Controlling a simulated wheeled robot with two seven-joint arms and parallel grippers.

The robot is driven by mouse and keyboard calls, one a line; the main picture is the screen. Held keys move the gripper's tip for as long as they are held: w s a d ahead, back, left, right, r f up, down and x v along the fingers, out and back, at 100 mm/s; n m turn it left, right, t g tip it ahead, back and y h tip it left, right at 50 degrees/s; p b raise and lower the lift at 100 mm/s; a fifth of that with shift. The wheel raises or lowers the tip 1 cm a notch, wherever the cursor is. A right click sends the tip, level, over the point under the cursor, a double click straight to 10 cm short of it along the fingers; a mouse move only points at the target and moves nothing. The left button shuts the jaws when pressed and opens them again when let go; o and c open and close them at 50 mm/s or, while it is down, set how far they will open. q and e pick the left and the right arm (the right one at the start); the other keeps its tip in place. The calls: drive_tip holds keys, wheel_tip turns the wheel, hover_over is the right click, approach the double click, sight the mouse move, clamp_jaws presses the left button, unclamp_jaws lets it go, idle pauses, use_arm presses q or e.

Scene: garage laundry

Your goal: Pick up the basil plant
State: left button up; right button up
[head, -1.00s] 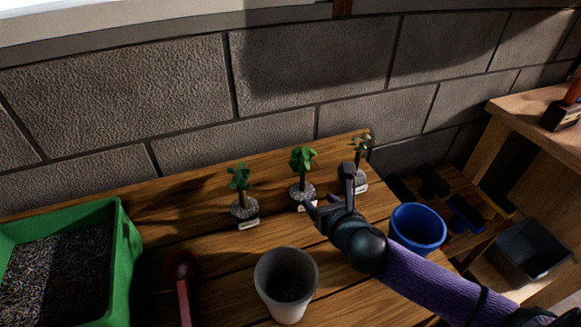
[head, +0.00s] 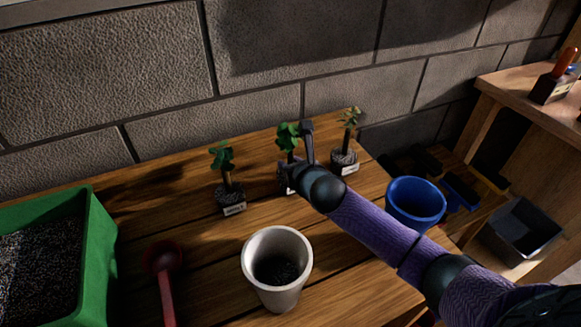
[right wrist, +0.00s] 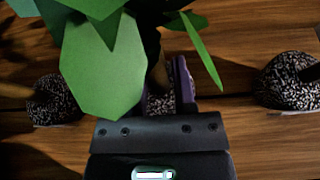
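Three small potted seedlings stand in a row on the wooden table: a left one (head: 222,158), a middle one (head: 288,136) and a right one (head: 348,120). Their labels are too small to read, so I cannot tell which is basil. My right gripper (head: 296,160) is at the middle plant, hiding much of its stem and base. In the right wrist view, broad green leaves (right wrist: 100,70) fill the upper left. The right gripper (right wrist: 165,85) has its fingers apart on either side of the stem, with speckled soil visible between them. My left gripper is out of view.
A grey pot (head: 258,240) stands in front and a blue pot (head: 416,203) to the right. A red scoop (head: 164,262) and a green soil bin (head: 98,245) are at the left. Neighbouring plants stand close on both sides. A brick wall (head: 160,140) is behind the table.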

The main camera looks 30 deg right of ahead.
clamp_jaws()
